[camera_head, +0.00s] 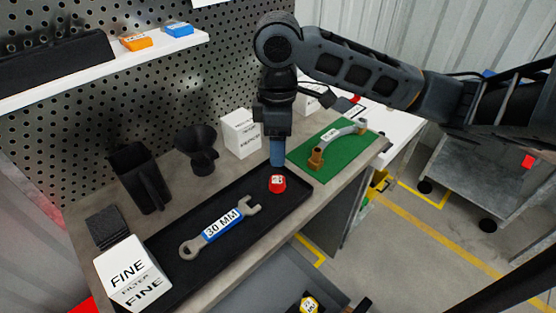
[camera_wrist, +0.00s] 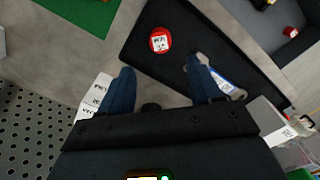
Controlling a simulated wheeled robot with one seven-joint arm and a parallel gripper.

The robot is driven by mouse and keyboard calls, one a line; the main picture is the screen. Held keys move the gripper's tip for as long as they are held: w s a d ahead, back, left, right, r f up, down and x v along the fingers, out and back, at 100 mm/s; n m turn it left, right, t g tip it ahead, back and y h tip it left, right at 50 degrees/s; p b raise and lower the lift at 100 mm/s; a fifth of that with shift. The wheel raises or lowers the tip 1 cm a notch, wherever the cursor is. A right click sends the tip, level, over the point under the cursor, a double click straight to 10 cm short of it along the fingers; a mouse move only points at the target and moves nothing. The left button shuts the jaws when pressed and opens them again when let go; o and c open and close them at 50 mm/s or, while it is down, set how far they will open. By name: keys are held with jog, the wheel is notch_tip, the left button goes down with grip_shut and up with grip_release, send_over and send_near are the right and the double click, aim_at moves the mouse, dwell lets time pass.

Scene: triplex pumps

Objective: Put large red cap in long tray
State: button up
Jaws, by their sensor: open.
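A red cap (camera_head: 277,184) with a white label sits inside the far end of the long black tray (camera_head: 165,243). In the wrist view the red cap (camera_wrist: 159,40) lies on the dark floor of the tray (camera_wrist: 143,48), ahead of the fingertips. My gripper (camera_head: 277,163) hangs pointing down just above and behind the cap. In the wrist view my gripper (camera_wrist: 158,74) has its two blue fingers spread, with nothing between them, and the cap is apart from them.
A 30 MM wrench (camera_head: 220,226) shares the tray. A green mat (camera_head: 330,140) holds a metal handle-shaped part. In the wrist view another red piece (camera_wrist: 291,32) lies in a grey drawer.

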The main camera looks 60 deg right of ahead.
jog(key=w+a+r+m+t+y, duration=0.25)
jog(key=w+a+r+t, duration=0.2)
jog(key=a, duration=0.55)
jog(key=w+a+r+m+t+y, duration=0.1)
jog(key=w+a+r+t+y, duration=0.3)
jog(key=a, duration=0.6)
jog(key=w+a+r+m+t+y, duration=0.25)
jog(key=w+a+t, duration=0.25)
jog(key=a, duration=0.5)
jog(key=s+d+f+m+t+h, duration=0.1)
jog(key=s+d+f+m+h, duration=0.2)
jog(key=s+f, duration=0.5)
jog(key=s+f+m+t+h, duration=0.15)
jog(key=s+f+h, duration=0.4)
jog(key=s, duration=0.65)
jog(key=s+d+r+n, duration=0.1)
jog(key=s+d+n, duration=0.1)
jog(key=s, duration=0.6)
jog(key=s+d+n+g, duration=0.1)
jog(key=s+d+n, duration=0.1)
jog(key=s+d, duration=0.3)
jog(key=s, duration=0.4)
jog(key=shift+d+r+n, duration=0.3)
jog(key=shift+r+n, duration=0.05)
